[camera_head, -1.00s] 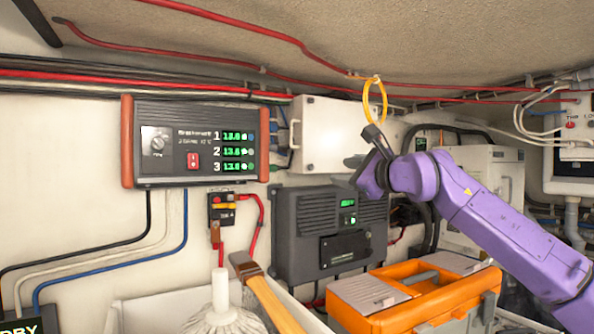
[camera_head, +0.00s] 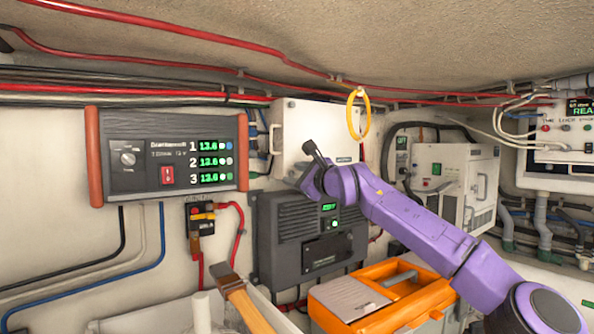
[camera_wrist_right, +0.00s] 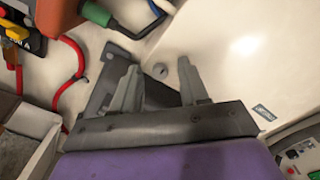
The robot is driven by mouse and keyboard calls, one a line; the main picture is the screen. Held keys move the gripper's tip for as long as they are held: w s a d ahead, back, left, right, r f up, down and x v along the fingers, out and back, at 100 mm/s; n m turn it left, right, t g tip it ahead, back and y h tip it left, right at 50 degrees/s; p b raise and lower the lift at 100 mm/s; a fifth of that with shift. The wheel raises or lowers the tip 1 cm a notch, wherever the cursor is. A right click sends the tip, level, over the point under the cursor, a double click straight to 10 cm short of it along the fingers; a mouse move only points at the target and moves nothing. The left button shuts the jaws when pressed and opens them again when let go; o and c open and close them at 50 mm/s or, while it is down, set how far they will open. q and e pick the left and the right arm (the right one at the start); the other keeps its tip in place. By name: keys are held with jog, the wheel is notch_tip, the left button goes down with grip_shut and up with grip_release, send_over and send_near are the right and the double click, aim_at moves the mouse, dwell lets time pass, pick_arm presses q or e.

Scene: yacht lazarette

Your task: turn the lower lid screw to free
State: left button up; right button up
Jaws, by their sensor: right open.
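A white box with a flat lid (camera_head: 318,122) is fixed to the wall in the head view. Its pale lid also fills much of the right wrist view (camera_wrist_right: 240,60). A small round slotted screw (camera_wrist_right: 160,70) shows near the lid's corner there, between and beyond my right fingertips. My right gripper (camera_head: 311,158) is in front of the box's lower left part. In the wrist view my right gripper (camera_wrist_right: 157,74) has its two fingers spread apart, with nothing between them. I cannot tell the exact gap to the screw. My left gripper is not in view.
A dark grey unit (camera_head: 290,225) is below the white box. A display panel (camera_head: 165,160) is to its left. A yellow ring (camera_head: 352,118) hangs in front of the box's right side. An orange toolbox (camera_head: 400,300) stands below my right arm. Red cables (camera_wrist_right: 78,72) run near the gripper.

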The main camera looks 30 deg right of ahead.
jog(key=shift+s, duration=0.1)
grip_shut()
jog(key=shift+n, duration=0.3)
jog(key=n, duration=0.3)
jog(key=shift+r+n, duration=0.1)
jog(key=shift+n, duration=0.2)
jog(key=n, duration=0.4)
jog(key=shift+n, duration=0.3)
jog(key=n, duration=0.9)
